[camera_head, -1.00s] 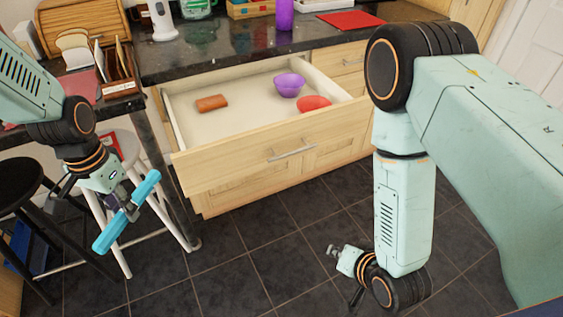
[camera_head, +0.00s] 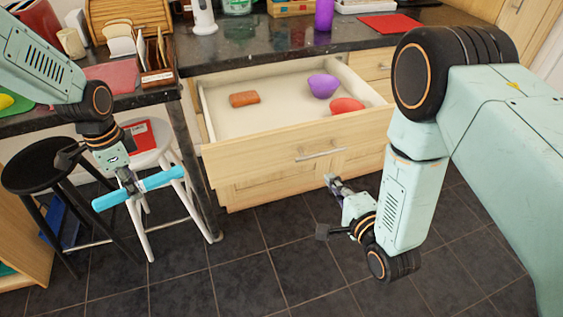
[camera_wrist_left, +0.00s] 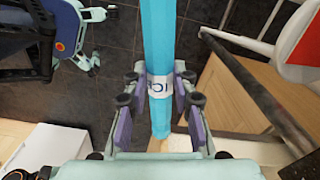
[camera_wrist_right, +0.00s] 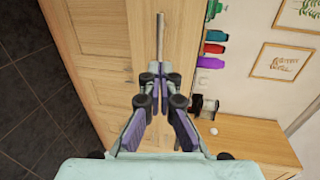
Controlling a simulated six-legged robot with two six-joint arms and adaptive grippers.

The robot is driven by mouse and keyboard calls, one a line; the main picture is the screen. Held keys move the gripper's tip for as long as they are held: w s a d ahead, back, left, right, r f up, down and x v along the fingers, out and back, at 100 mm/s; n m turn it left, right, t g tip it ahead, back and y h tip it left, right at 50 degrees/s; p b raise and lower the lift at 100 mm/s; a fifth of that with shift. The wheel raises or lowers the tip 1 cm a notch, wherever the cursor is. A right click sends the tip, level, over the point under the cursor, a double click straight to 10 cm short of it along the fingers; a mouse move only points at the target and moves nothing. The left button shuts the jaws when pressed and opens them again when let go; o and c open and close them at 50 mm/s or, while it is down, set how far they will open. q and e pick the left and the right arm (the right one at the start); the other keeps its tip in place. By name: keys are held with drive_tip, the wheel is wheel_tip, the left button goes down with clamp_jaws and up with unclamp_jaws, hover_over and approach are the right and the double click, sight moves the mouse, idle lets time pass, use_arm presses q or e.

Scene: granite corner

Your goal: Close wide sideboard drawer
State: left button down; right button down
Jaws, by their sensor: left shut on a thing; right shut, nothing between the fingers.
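The wide wooden drawer (camera_head: 280,157) stands open under the dark counter. It holds an orange-brown block (camera_head: 244,99), a purple bowl (camera_head: 322,86) and a red bowl (camera_head: 347,105). A metal bar handle (camera_head: 321,156) is on its front. My right gripper (camera_head: 329,181) is shut and empty, just below and in front of the handle. In the right wrist view its fingertips (camera_wrist_right: 160,72) point toward a wooden front with a metal bar (camera_wrist_right: 160,35). My left gripper (camera_head: 134,189) is shut on a blue cylinder (camera_head: 163,179), also in the left wrist view (camera_wrist_left: 159,45), well left of the drawer.
A black stool (camera_head: 40,165) and a white stool (camera_head: 150,140) stand at the left. The dark counter (camera_head: 260,40) carries a purple bottle (camera_head: 324,16) and a red mat (camera_head: 389,23). Tiled floor (camera_head: 250,270) is clear in front of the drawer.

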sight(313, 157)
use_arm(q)
drive_tip(key=shift+f+b, duration=0.6)
use_arm(e)
drive_tip(key=x, duration=0.7)
drive_tip(key=shift+w+a+f, duration=0.1)
drive_tip(key=shift+w+a, duration=0.05)
drive_tip(key=shift+w, duration=0.25)
use_arm(q)
drive_tip(key=shift+a+f, duration=0.15)
use_arm(e)
drive_tip(key=shift+w+a, duration=0.25)
drive_tip(key=shift+w, duration=0.1)
drive_tip(key=shift+d, duration=0.15)
